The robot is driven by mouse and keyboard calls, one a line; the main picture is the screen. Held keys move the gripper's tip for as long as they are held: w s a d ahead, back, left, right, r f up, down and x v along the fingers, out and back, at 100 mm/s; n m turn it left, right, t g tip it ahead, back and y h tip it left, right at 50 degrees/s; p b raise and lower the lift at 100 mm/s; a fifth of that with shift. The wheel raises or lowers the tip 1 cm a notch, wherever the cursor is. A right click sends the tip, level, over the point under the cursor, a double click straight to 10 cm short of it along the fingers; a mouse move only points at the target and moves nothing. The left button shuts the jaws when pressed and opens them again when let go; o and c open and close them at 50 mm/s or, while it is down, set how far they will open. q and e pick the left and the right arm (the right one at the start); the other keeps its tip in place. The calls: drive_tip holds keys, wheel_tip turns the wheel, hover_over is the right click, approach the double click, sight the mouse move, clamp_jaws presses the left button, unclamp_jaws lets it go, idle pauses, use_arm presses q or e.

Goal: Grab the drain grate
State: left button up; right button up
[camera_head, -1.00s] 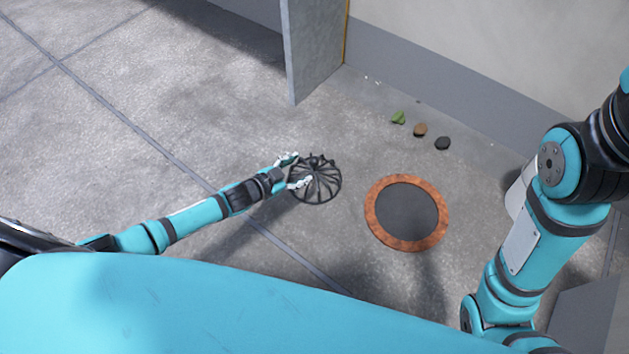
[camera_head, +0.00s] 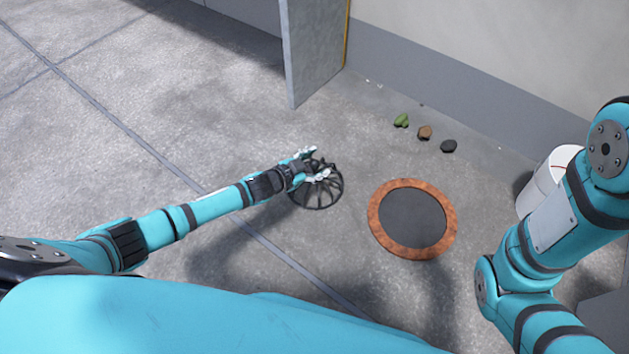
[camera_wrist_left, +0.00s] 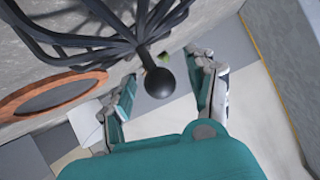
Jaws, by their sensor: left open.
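The drain grate (camera_head: 317,194) is a dark domed cage of curved bars standing on the concrete floor, left of the round drain. My left gripper (camera_head: 317,164) is open at the top of the grate in the head view and partly covers it. In the left wrist view the grate (camera_wrist_left: 85,42) fills the upper left. Its round knob (camera_wrist_left: 159,82) shows between the two spread fingers of my left gripper (camera_wrist_left: 165,90); I cannot tell whether either finger touches it. My right gripper is outside the frames; only my right arm shows.
A drain with a rusty orange ring (camera_head: 447,237) lies right of the grate. A green leaf (camera_head: 401,120), a brown stone (camera_head: 425,132) and a dark stone (camera_head: 448,146) lie behind it. A white bucket (camera_head: 545,185) stands at right, partly behind my arm. A grey panel (camera_head: 315,50) stands behind.

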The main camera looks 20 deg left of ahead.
use_arm(q)
clamp_jaws()
idle(0.8)
drive_tip(key=shift+r, duration=0.15)
